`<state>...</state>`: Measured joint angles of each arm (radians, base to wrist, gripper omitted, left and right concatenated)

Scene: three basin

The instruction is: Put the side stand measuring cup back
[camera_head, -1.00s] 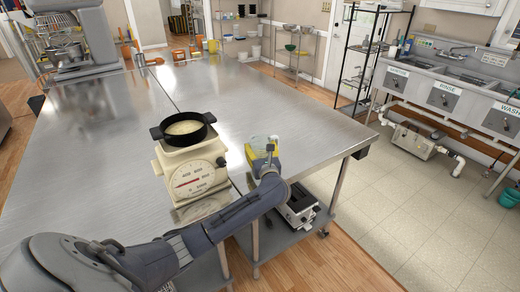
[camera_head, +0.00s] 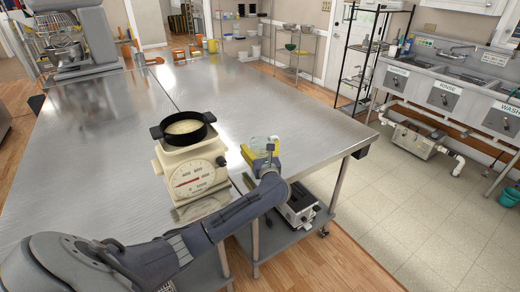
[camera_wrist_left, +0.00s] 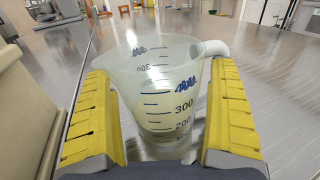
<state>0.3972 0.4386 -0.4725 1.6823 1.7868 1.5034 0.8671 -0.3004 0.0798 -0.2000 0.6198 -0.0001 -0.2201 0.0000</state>
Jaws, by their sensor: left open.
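A translucent measuring cup (camera_wrist_left: 155,85) with blue markings stands upright on the steel table (camera_head: 110,140). It also shows small in the head view (camera_head: 259,146), partly hidden by my gripper. My left gripper (camera_head: 262,155) is around the cup, with one yellow finger pad on each side. In the left wrist view my left gripper (camera_wrist_left: 152,115) is open, and gaps show between the pads and the cup's lower wall. The cup's handle points right there. My right gripper is not in view.
A cream dial scale (camera_head: 190,175) with a black-rimmed pot (camera_head: 184,130) on it stands close to the left of my gripper. The table's edge is near on the right. The table surface behind the cup is clear.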

